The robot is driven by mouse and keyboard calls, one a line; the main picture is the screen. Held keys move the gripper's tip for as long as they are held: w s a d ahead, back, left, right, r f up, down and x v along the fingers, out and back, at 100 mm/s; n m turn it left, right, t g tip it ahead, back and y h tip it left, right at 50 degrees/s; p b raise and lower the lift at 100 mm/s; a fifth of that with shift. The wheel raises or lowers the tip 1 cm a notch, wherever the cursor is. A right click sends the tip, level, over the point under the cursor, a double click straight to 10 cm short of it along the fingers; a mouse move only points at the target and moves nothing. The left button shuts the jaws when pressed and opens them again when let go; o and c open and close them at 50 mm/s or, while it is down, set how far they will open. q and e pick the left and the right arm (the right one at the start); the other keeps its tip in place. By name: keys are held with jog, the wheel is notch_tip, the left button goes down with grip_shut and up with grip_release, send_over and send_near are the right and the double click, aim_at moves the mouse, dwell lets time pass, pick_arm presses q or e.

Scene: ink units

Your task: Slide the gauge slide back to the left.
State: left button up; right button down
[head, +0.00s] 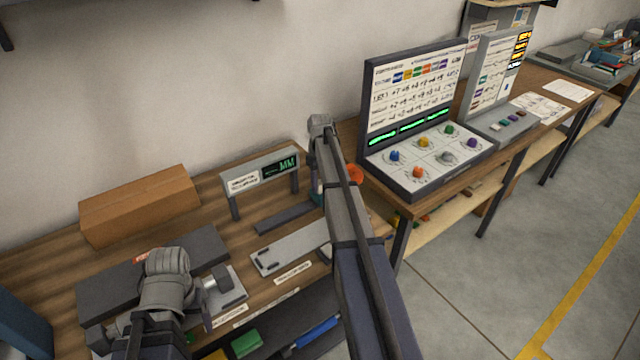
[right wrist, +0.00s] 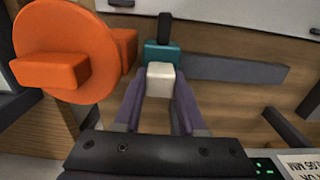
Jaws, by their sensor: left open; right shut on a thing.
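The gauge slide is a teal block (right wrist: 160,55) with a white grip (right wrist: 160,78), at one end of a dark grey rail (right wrist: 235,69). My right gripper (right wrist: 159,88) is shut on the white grip, with a purple finger on each side.
An orange disc knob (right wrist: 64,50) stands close beside my right gripper; it also shows in the head view (head: 355,174). A pale slotted plate (head: 290,247) lies in front of the rail. A brown box (head: 140,205) stands back left. A control panel (head: 425,155) stands right.

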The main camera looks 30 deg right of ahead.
dwell(0.7)
jog(key=a, duration=0.6)
jog(key=s+a, duration=0.1)
jog(key=a, duration=1.3)
jog(key=shift+s+a, duration=0.15)
jog(key=shift+s, duration=0.2)
jog(key=shift+a, duration=0.1)
jog(key=c, duration=0.8)
grip_release()
jog(key=shift+a, duration=0.1)
jog(key=shift+o, duration=0.2)
jog(key=shift+r, duration=0.1)
jog(key=shift+r+p, duration=0.2)
jog(key=shift+p, duration=0.1)
notch_tip(320, 180, up, 7)
jog(key=p, duration=0.7)
